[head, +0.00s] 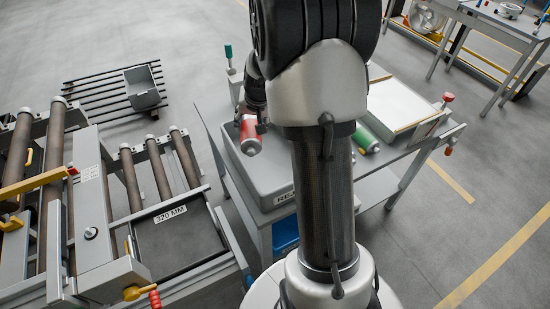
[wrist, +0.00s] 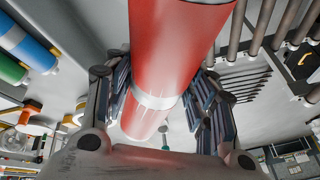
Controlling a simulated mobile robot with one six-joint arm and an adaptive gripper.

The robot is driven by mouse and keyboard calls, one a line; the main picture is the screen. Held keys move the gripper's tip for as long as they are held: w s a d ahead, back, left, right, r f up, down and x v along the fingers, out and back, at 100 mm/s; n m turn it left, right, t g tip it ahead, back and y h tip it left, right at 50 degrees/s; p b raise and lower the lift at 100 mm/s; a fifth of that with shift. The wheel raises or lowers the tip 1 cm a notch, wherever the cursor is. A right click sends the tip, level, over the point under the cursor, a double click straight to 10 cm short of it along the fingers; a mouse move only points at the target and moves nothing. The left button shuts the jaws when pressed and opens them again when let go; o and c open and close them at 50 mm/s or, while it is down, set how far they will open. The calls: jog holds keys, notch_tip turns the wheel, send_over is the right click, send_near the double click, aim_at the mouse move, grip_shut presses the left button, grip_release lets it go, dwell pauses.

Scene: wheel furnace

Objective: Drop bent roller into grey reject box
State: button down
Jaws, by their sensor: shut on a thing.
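A red roller (head: 250,136) with pale ends is held by my gripper (head: 256,118). In the wrist view the roller (wrist: 170,50) runs lengthwise between the fingers (wrist: 158,100), with a silver band around it. No bend is plain to see. The grey box (head: 268,201) sits on the table, its label partly hidden by my arm. In the head view the roller appears over the far part of this box; its height above it is hard to judge. My arm hides part of the box's right side.
A green roller (head: 364,138) lies on the table right of my arm, near a white-topped tray (head: 405,100). A blue roller (wrist: 35,50) shows in the wrist view. A roller conveyor (head: 165,215) stands at left. A grey bin (head: 142,88) sits on a slatted rack behind it.

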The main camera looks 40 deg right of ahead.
jog(key=d+m+h, duration=0.1)
jog(key=d+m, duration=0.1)
jog(key=d, duration=0.5)
notch_tip(320, 180, down, 6)
jog(key=b, duration=0.4)
jog(key=shift+s+a+b, duration=0.15)
jog(key=shift+s+b, duration=0.1)
jog(key=shift+b, duration=0.15)
jog(key=c, duration=1.1)
grip_release()
jog(key=o, duration=0.5)
jog(key=shift+f, duration=0.1)
jog(key=shift+s, duration=0.1)
